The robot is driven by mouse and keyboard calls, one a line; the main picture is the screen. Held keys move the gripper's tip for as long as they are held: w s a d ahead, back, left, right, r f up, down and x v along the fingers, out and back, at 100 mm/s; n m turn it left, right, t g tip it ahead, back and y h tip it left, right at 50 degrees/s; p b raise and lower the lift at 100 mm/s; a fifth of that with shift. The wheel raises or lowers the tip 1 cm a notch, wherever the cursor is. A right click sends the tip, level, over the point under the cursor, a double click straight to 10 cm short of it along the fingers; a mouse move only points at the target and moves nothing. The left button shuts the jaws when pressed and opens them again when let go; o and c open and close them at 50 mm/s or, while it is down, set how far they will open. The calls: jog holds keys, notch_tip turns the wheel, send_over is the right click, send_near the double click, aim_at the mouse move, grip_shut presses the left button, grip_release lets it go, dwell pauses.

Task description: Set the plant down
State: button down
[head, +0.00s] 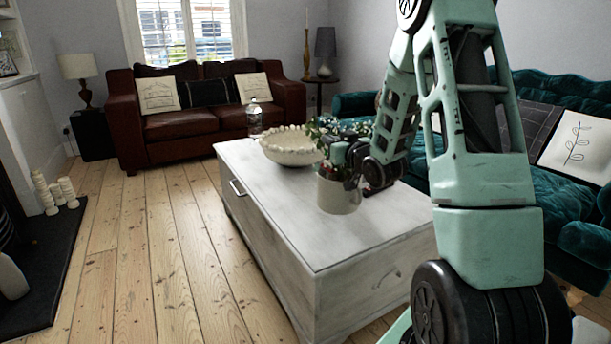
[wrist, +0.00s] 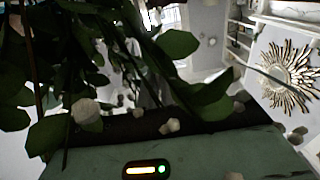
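The plant (head: 339,193) is a leafy green plant with small white blooms in a pale cream pot, seen in the head view over the near half of the white coffee table (head: 285,221). It looks upright. I cannot tell for sure whether the pot's base touches the tabletop. My gripper (head: 349,172) reaches in from the right at the pot's rim and appears shut on the plant; its fingertips are hidden by leaves. In the wrist view, dark leaves and pale blooms (wrist: 86,110) fill the left and middle, close to the lens.
A white beaded bowl (head: 291,150) stands just behind the plant on the table, with a clear bottle (head: 254,119) at the far end. The tabletop in front of the plant is bare. A teal sofa (head: 460,180) is at right, a brown leather sofa (head: 190,128) behind.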

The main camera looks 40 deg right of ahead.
jog(key=b, duration=0.4)
send_near(322, 168)
jog(key=x, duration=0.5)
jog(key=shift+r, duration=0.25)
jog(key=shift+a+p, duration=0.1)
jog(key=shift+p, duration=0.2)
jog(key=c, duration=2)
grip_release()
jog(key=shift+f, duration=0.25)
jog(key=o, duration=0.4)
